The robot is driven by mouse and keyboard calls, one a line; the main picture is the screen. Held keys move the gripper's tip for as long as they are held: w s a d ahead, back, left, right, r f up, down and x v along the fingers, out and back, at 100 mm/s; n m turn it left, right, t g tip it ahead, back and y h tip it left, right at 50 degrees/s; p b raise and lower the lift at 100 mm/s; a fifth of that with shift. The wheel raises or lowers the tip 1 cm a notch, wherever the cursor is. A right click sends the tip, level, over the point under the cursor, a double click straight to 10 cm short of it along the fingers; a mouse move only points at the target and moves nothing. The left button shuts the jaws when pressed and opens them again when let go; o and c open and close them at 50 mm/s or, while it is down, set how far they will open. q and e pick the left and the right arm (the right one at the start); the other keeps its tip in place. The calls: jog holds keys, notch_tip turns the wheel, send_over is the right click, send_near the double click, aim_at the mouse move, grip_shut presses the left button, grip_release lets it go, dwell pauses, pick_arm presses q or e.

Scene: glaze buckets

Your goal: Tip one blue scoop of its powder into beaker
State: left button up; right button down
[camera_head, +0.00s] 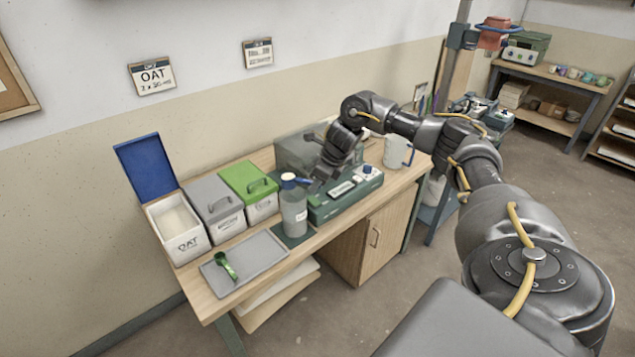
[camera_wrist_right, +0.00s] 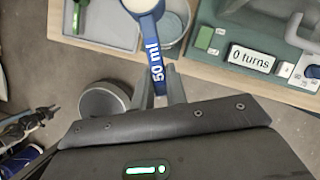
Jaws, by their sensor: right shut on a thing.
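My right gripper (camera_head: 312,184) is shut on the handle of the blue scoop (camera_head: 288,180), whose handle reads "50 ml" in the right wrist view (camera_wrist_right: 156,65). The scoop's bowl looks level, with pale powder in it. It is above the clear beaker (camera_head: 293,212), close to its rim; whether they touch I cannot tell. In the right wrist view the bowl covers part of the beaker (camera_wrist_right: 172,42). The open OAT bin (camera_head: 185,241), with its blue lid up, holds pale powder. My left gripper is not in view.
A green scoop (camera_head: 227,267) lies on the grey tray (camera_head: 262,262) at the front left. A grey-lidded bin (camera_head: 214,205) and a green-lidded bin (camera_head: 250,187) stand behind. A green device (camera_head: 345,198) reading "0 turns" and a white jug (camera_head: 396,152) are to the right.

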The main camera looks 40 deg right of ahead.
jog(key=shift+d, duration=0.3)
